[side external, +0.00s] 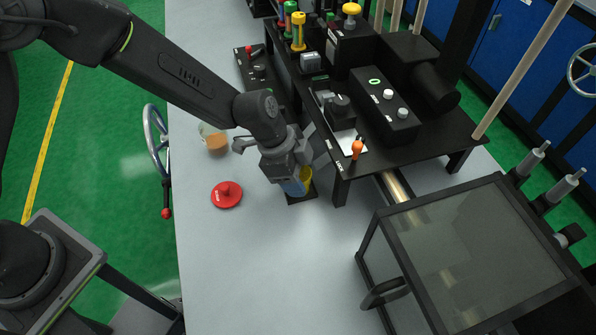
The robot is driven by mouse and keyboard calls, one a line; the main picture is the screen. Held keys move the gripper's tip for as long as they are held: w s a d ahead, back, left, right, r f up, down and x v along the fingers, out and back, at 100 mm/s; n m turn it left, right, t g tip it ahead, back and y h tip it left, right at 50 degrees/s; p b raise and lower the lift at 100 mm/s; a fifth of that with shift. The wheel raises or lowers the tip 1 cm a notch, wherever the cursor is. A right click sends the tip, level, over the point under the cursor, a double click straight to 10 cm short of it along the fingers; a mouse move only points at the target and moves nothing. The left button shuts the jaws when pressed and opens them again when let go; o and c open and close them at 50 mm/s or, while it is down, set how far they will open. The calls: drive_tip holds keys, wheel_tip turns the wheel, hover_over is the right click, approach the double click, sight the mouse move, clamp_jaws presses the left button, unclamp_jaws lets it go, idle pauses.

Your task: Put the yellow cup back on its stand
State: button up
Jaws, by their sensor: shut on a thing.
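The yellow cup (307,177) is near the middle of the side external view, mostly hidden behind my gripper (298,184). My gripper points down and is shut on the cup. A flat black square stand (302,198) lies on the grey table directly below the cup and gripper. I cannot tell whether the cup's bottom touches the stand or is a little above it. A blue patch shows at the fingers, and I cannot tell what it belongs to.
A red disc with a knob (227,195) lies left of the stand. A clear vessel with orange-brown contents (215,141) stands behind it. A black raised bench (430,150) is close on the right. A dark-framed clear box (455,250) is at the front right. The front table is clear.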

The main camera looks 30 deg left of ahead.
drive_tip(key=shift+f, duration=0.15)
drive_tip(key=o, duration=0.6)
drive_tip(key=shift+v, duration=5.5)
drive_tip(key=s+a+r+n+t, duration=0.1)
drive_tip(key=s+a+r+n, duration=0.2)
drive_tip(key=a+r, duration=0.4)
drive_tip(key=s+a+r+n+t+y, duration=0.1)
drive_tip(key=s+a+r+n, duration=0.1)
drive_tip(key=s+a+n, duration=0.2)
drive_tip(key=s+a+r+n+t+y, duration=0.1)
drive_tip(key=s+a+n+y, duration=0.1)
drive_tip(key=s+a+n, duration=0.2)
drive_tip(key=s+a+r+n+t+y, duration=0.1)
drive_tip(key=s+a+r+n, duration=0.1)
drive_tip(key=s+a, duration=0.4)
drive_tip(key=shift+s+a+r+n, duration=0.2)
drive_tip(key=shift+s+r+n, duration=0.3)
drive_tip(key=shift+n, duration=0.4)
